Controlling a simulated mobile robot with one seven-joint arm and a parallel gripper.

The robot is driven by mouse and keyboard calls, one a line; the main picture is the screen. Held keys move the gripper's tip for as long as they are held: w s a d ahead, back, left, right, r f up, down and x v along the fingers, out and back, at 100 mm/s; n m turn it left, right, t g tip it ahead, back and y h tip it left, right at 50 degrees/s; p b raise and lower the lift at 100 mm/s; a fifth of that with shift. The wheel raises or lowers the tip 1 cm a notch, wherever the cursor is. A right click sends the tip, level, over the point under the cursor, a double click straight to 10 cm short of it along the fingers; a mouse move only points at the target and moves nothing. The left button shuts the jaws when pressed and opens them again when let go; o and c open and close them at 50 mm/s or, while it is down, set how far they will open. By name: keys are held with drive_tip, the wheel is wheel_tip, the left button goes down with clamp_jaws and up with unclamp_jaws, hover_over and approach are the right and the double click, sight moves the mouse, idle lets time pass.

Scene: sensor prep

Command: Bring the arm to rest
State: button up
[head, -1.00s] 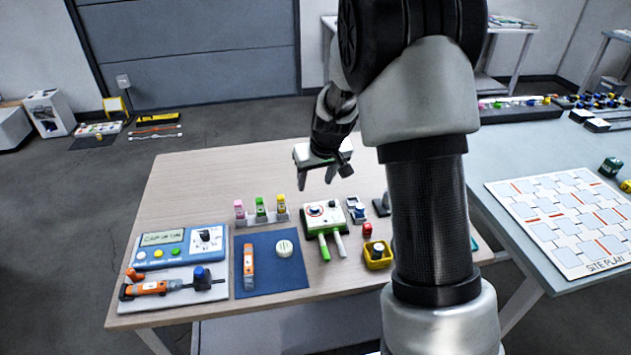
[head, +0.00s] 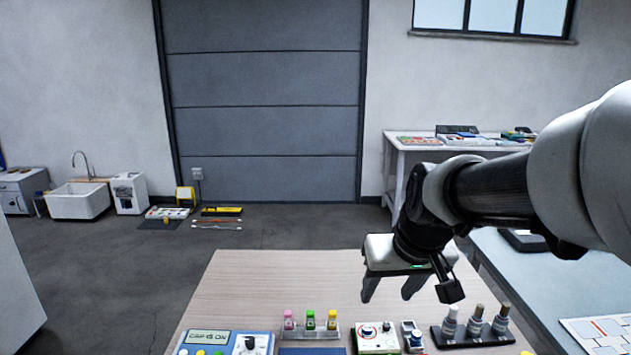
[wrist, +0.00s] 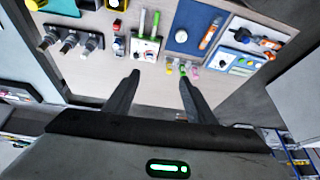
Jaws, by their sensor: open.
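My gripper (head: 388,290) is open and empty. In the head view it hangs over the back part of the wooden table (head: 245,285), with its fingers pointing down. My arm reaches in from the right of that view. In the wrist view my gripper's two fingers (wrist: 158,82) stand apart with nothing between them, and the tabletop with its items lies beyond them.
Below stand a rack of colored vials (head: 310,330), a white device with a red-ringed dial (head: 376,338), a black bottle rack (head: 474,330) and a blue meter (head: 222,343). A grey table (head: 500,270) is at right. The back of the wooden table is clear.

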drive_tip(key=s+d+r+m+p, duration=0.1)
drive_tip(key=s+r, duration=0.1)
drive_tip(key=s, duration=0.6)
drive_tip(key=s+r, duration=0.2)
drive_tip(key=s, duration=0.7)
wheel_tip(320, 180, up, 13)
drive_tip(key=p, duration=1.4)
drive_tip(key=shift+w+r+h, duration=0.2)
drive_tip(key=shift+w+h, duration=0.2)
drive_tip(key=shift+a, duration=0.1)
